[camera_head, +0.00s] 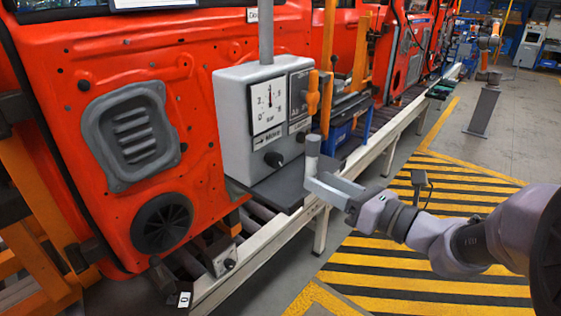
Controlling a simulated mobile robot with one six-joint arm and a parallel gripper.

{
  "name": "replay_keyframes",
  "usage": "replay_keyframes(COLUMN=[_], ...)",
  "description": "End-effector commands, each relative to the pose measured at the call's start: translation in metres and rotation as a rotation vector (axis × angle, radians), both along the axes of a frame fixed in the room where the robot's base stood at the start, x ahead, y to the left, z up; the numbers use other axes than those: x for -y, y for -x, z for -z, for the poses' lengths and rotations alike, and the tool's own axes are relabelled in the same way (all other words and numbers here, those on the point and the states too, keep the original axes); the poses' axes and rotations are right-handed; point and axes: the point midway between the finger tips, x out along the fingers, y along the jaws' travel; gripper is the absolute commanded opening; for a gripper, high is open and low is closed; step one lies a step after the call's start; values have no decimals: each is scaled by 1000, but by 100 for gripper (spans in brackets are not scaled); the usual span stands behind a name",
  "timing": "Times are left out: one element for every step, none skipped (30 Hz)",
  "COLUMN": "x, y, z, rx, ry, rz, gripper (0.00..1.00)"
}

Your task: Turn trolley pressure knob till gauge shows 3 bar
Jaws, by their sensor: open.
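A grey box (235,140) stands on the trolley with a gauge (268,106) on its front face. The gauge has a white square dial with a dark pointer that stands roughly upright; the exact reading is too small to tell. A black knob (274,159) sits below the gauge, above the box's lower edge. An orange lever (313,93) is on the box's right-hand part. My gripper (312,160) is open, to the right of the black knob and apart from it, in front of the box's right edge. Its fingers are partly seen edge-on.
Red door panels (120,120) hang along the line on the left and behind. A pale rail (265,255) runs along the trolley front. A blue crate (345,130) is behind my gripper.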

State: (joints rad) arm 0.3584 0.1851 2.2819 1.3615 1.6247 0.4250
Motion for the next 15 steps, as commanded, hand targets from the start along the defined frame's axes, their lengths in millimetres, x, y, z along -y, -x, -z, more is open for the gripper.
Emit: replay_keyframes(x=[-12, -19, -27, -32, -38, -45, -50, -54, -60, -64, -68, -72, -76, -78, -81], y=[-8, -13, -20, -25, -30, -35, -39, -44, -49, -52, -55, -59, -62, -64, -67], z=[2, 2, 2, 2, 2, 2, 2, 1, 2, 2, 1, 1, 1, 1, 1], rx=[2, 1, 2, 2, 1, 1, 2, 2, 2, 1, 2, 2, 2, 2, 2], ry=[3, 1, 2, 4, 2, 3, 4, 4, 4, 3, 4, 4, 4, 4, 4], rz=[-8, -7, -7, -7, -6, -6, -6, -6, -6, -6, -6, -4, -5, -5, -4], gripper=[43, 43, 43, 43, 43, 43, 43, 43, 43, 43, 43, 43, 43, 43, 43])
